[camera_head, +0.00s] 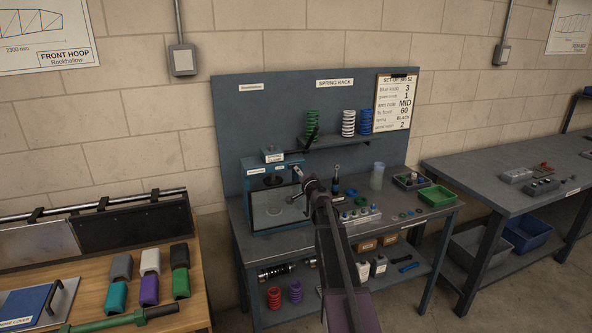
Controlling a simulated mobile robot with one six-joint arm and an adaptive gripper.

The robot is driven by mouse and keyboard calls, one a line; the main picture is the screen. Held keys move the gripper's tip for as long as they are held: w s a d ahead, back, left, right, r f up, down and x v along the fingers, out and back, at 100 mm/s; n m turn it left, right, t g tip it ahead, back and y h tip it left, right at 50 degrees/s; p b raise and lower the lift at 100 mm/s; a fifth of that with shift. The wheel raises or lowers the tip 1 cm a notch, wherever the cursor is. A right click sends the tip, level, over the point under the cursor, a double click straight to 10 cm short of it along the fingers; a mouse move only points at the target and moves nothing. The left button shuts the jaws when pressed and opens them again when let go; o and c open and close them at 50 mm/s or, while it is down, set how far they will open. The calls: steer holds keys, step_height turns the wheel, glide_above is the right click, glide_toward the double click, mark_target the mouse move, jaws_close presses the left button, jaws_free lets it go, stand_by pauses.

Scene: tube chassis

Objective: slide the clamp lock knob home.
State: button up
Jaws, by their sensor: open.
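A teal bench machine (250,206) with a clear front panel stands at the left of the dark workbench. A dark round part (273,180) sits inside its upper opening. I cannot make out with certainty which small part is the clamp lock knob. My arm rises from the bottom middle, and its end is at the machine's right side. My gripper (297,173) is small here and partly merged with my wrist. It is open, and I see nothing held in it. Whether it touches the machine cannot be told. My arm hides part of the bench behind it.
The bench (408,208) carries a block of small knobs (361,216), a green tray (437,196) and a dark parts tray (411,181). Green (311,124), white and blue springs stand on the rack shelf. A set-up sheet (395,103) hangs at the right.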

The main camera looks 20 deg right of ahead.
steer(key=shift+w+d, duration=0.2)
steer(key=shift+w, duration=2.5)
jaws_close()
